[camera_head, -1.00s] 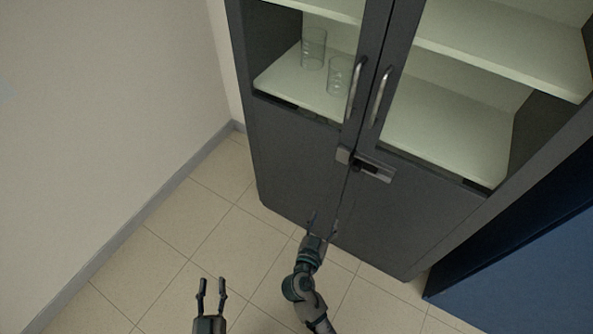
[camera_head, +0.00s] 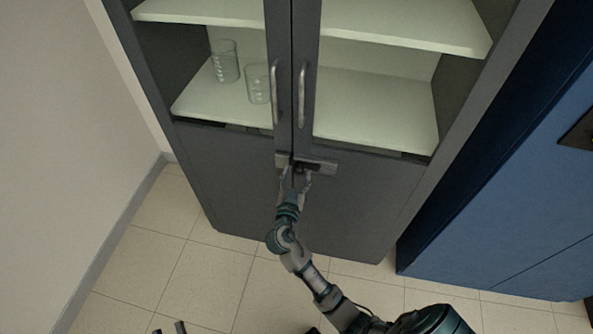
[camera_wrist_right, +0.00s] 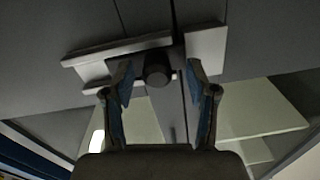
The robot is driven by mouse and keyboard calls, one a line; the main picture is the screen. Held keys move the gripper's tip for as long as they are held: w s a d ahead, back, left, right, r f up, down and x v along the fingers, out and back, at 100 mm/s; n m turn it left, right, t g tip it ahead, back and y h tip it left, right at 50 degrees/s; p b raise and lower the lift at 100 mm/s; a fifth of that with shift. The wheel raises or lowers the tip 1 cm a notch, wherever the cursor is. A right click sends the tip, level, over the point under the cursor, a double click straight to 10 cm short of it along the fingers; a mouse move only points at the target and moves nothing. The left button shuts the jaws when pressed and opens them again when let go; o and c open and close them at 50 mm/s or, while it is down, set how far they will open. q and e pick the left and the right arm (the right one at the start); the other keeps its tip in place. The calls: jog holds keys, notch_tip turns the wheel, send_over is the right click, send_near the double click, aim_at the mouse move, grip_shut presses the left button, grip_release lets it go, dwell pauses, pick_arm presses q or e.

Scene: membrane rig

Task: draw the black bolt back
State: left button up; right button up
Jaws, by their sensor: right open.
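The black bolt (camera_wrist_right: 156,72) shows as a dark round knob in the right wrist view, standing out from a pale metal latch (camera_wrist_right: 115,58) on the cabinet doors. In the head view the latch (camera_head: 322,166) lies across the seam below the handles, and the bolt is small and partly hidden. My right gripper (camera_head: 296,182) is open at the latch; in the wrist view its fingers (camera_wrist_right: 158,70) stand on both sides of the knob, with no clear contact. My left gripper (camera_head: 169,328) shows only its parted fingertips at the bottom edge of the head view.
The grey cabinet (camera_head: 360,200) has two doors with upright metal handles (camera_head: 301,97). Two glasses (camera_head: 225,62) stand on a shelf behind the left door. A blue cabinet (camera_head: 490,240) stands at the right. Tiled floor (camera_head: 190,270) is clear at the lower left.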

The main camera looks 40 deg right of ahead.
aim_at(316, 164)
jog(key=shift+x, duration=1.1)
jog(key=shift+s, duration=0.2)
jog(key=shift+c, duration=1)
jog(key=shift+a, duration=0.1)
grip_shut()
jog(key=s+d, duration=0.2)
jog(key=s, duration=0.1)
jog(key=shift+s+d, duration=0.15)
jog(key=shift+d, duration=0.25)
jog(key=shift+s+d, duration=0.2)
pick_arm(q)
jog(key=shift+f+g, duration=0.4)
jog(key=shift+f, duration=0.05)
jog(key=shift+w, duration=0.1)
